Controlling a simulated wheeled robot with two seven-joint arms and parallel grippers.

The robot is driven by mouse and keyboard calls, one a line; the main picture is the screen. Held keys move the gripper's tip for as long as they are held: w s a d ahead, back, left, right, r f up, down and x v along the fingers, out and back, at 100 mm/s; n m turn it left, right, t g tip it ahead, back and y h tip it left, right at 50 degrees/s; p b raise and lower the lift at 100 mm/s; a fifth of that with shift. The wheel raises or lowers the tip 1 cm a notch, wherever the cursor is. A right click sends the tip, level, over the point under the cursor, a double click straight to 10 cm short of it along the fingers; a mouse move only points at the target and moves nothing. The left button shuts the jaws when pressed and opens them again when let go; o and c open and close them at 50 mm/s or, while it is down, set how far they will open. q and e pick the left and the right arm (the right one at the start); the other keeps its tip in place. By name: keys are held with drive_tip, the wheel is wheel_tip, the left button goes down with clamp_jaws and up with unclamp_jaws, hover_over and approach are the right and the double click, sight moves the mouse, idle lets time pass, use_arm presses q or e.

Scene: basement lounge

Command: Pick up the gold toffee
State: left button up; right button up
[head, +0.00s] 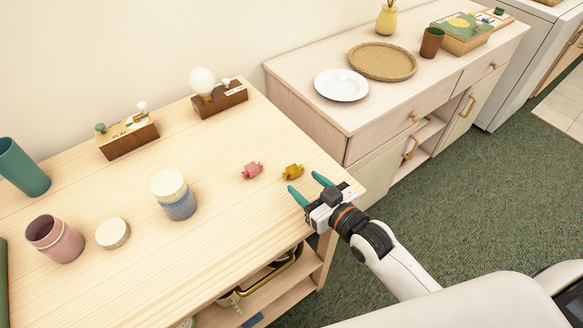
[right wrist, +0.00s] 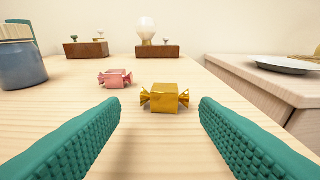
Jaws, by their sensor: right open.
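The gold toffee (head: 293,172) is a small gold-wrapped sweet with twisted ends, lying on the light wooden table (head: 140,255) near its right edge. In the right wrist view the gold toffee (right wrist: 165,98) lies ahead, centred between my fingers and a little beyond their tips. My right gripper (head: 309,187) is open and empty, low at the table's edge, with green ribbed fingers; they also show in the right wrist view (right wrist: 160,110). My left gripper is not in view.
A pink toffee (head: 252,170) lies just left of the gold one. A lidded blue jar (head: 178,205), a round lid (head: 112,233), a pink cup (head: 55,240) and a teal cup (head: 22,168) stand further left. Wooden blocks (head: 218,98) stand behind. A cabinet (head: 310,110) adjoins at right.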

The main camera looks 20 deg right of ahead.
sight(290, 167)
drive_tip(key=x, duration=0.3)
drive_tip(key=shift+w, duration=0.1)
drive_tip(key=x, duration=0.5)
drive_tip(key=shift+w+d+r+p, duration=0.15)
drive_tip(key=shift+w+r+p, duration=0.05)
drive_tip(key=shift+r+p, duration=0.1)
drive_tip(key=c, duration=1.1)
